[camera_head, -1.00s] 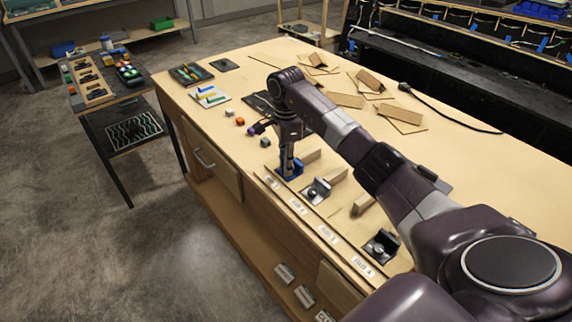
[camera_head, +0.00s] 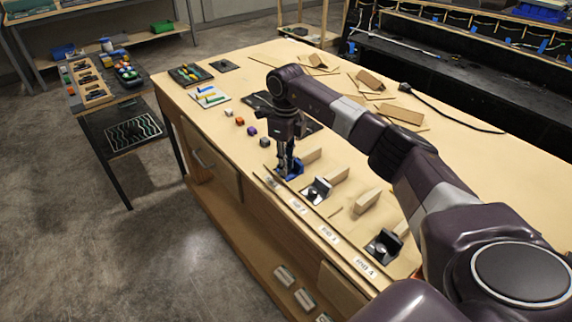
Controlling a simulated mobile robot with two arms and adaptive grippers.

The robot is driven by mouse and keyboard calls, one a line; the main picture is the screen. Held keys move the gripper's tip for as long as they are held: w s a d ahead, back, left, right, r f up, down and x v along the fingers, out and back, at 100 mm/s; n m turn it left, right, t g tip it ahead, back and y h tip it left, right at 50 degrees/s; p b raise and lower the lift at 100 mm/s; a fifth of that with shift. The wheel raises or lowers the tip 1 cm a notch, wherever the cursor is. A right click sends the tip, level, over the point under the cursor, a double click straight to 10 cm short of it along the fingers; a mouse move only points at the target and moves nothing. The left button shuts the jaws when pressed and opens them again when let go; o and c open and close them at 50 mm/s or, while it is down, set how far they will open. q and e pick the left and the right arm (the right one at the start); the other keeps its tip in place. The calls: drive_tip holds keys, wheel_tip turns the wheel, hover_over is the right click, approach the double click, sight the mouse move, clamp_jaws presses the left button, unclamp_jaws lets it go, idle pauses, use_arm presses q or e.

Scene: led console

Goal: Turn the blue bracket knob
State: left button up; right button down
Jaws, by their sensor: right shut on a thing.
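The blue bracket (camera_head: 296,170) stands on the wooden table near its front edge, at the far end of a row of brackets. My right gripper (camera_head: 285,168) points down over it, with its fingers shut at the blue bracket's knob. The knob itself is mostly hidden by the fingers, so I cannot tell its angle. My left gripper is not in view.
Two black brackets with metal knobs (camera_head: 318,191) (camera_head: 384,245) stand nearer along the labelled front strip (camera_head: 330,237). Wooden blocks (camera_head: 366,201) stand behind them. Small cubes (camera_head: 240,121) and a tray of coloured pieces (camera_head: 208,96) lie farther left.

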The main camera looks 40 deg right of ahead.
drive_tip(key=m, duration=0.3)
drive_tip(key=shift+r+m, duration=0.15)
drive_tip(key=shift+m, duration=0.25)
drive_tip(key=m, duration=0.3)
drive_tip(key=shift+w+m, duration=0.1)
drive_tip(key=shift+m, duration=0.2)
drive_tip(key=m, duration=0.6)
drive_tip(key=shift+w+d+r+p, duration=0.1)
drive_tip(key=shift+p, duration=0.25)
drive_tip(key=m+p, duration=0.1)
drive_tip(key=m, duration=0.5)
drive_tip(key=shift+m, duration=0.3)
drive_tip(key=shift+m+p, duration=0.5)
drive_tip(key=shift+m, duration=2.4)
